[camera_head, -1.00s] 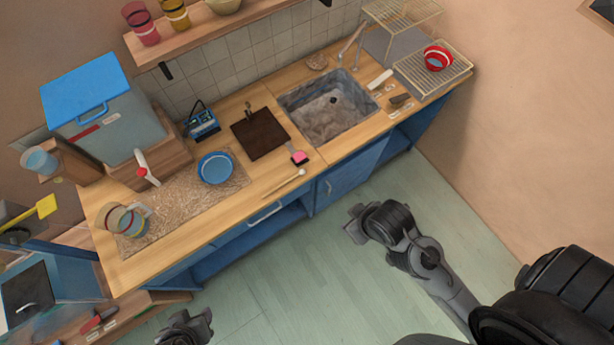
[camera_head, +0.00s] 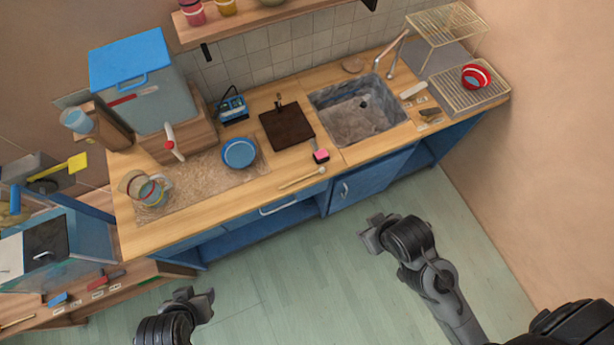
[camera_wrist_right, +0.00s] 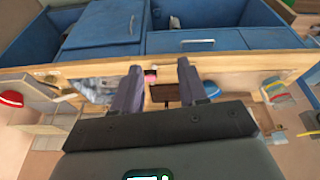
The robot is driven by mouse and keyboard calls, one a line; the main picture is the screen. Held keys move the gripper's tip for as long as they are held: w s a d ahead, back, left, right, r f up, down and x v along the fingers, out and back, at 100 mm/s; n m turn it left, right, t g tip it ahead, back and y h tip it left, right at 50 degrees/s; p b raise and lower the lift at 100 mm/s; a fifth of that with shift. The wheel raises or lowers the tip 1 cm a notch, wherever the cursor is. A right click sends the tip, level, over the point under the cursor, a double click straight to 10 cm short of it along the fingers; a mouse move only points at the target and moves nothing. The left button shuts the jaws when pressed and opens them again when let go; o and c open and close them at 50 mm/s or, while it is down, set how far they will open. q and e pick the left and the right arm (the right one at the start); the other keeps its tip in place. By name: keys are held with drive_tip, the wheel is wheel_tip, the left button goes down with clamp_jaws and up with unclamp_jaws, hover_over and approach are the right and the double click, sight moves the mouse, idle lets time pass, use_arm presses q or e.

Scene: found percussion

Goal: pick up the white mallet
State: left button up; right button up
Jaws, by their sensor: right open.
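A thin pale mallet (camera_head: 302,178) with a small whitish head lies along the front edge of the wooden counter, below the pink-topped item. My right gripper (camera_head: 373,234) is out over the floor in front of the counter, apart from the mallet. In the right wrist view my right gripper (camera_wrist_right: 158,70) has its two fingers spread with nothing held between them. I cannot make out the mallet there for certain. My left gripper (camera_head: 203,299) is low in the head view, in front of the counter; its jaw opening is unclear.
The wooden counter (camera_head: 220,205) holds a blue bowl (camera_head: 239,153), a pink-topped item (camera_head: 321,156), a dark board (camera_head: 287,127) and glasses (camera_head: 146,188). The stone sink (camera_head: 355,108) and wire rack (camera_head: 470,92) are further right. The green floor (camera_head: 290,275) is clear.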

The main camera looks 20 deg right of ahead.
drive_tip(key=shift+a, duration=0.1)
idle(0.3)
drive_tip(key=c, duration=0.5)
drive_tip(key=shift+o, duration=0.2)
drive_tip(key=shift+w, duration=0.1)
